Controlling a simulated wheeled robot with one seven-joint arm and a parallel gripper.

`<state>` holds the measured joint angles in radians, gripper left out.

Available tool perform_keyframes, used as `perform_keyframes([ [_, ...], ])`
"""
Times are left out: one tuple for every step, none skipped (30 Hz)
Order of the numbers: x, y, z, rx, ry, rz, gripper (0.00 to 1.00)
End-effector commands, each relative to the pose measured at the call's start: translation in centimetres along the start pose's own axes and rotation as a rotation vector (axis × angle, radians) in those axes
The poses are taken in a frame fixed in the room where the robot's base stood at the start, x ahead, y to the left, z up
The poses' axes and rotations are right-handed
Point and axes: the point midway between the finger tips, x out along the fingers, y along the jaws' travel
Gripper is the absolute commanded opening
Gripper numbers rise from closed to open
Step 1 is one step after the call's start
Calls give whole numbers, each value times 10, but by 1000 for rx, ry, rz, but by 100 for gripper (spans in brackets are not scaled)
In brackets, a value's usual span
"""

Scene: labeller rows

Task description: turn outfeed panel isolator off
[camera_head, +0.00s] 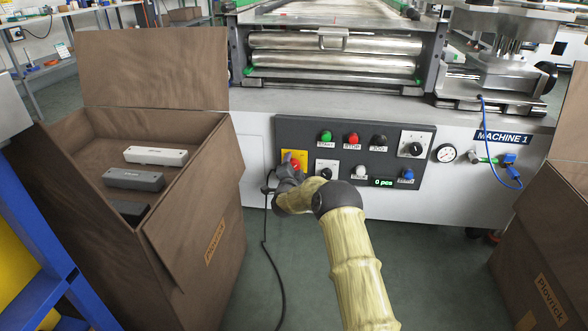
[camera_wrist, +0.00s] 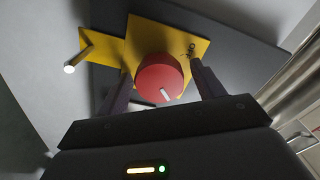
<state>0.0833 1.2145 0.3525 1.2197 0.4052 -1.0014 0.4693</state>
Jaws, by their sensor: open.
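The isolator is a round red knob (camera_head: 294,163) on a yellow plate (camera_head: 303,156) at the left end of the dark control panel. In the wrist view the red knob (camera_wrist: 159,77) has a short white mark near its lower edge. The yellow plate (camera_wrist: 192,48) shows behind it with small dark lettering that I cannot read surely. My gripper (camera_head: 284,174) is at the knob. Its fingers (camera_wrist: 162,84) are open, one on each side of the knob; I cannot tell whether either touches it. My gripper hides part of the plate in the head view.
The dark panel also carries green (camera_head: 326,137) and red (camera_head: 353,139) buttons, a black selector (camera_head: 329,173) and a display (camera_head: 383,182). An open cardboard box (camera_head: 222,185) stands close on the left. A black cable (camera_head: 265,245) hangs below. Another box (camera_head: 545,265) stands at right.

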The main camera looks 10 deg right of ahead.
Motion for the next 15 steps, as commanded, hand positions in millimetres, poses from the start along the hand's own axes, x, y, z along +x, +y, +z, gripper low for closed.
perform_keyframes([
  [0, 0, 0, 0, 0, 0, 67],
  [0, 0, 0, 0, 0, 0, 67],
  [0, 0, 0, 0, 0, 0, 62],
  [0, 0, 0, 0, 0, 0, 56],
  [0, 0, 0, 0, 0, 0, 50],
  [0, 0, 0, 0, 0, 0, 42],
  [0, 0, 1, 0, -1, 0, 36],
  [-1, 0, 1, 0, -1, 0, 30],
  [-1, 0, 1, 0, -1, -1, 23],
  [-1, 0, 2, 0, -1, 0, 23],
  [-1, 0, 2, 0, -2, -1, 23],
  [-1, -1, 2, 0, -2, -1, 23],
  [-1, -1, 2, -1, -2, -1, 23],
  [-1, -1, 2, -2, -2, 0, 23],
  [-1, -1, 2, -5, -3, 0, 23],
])
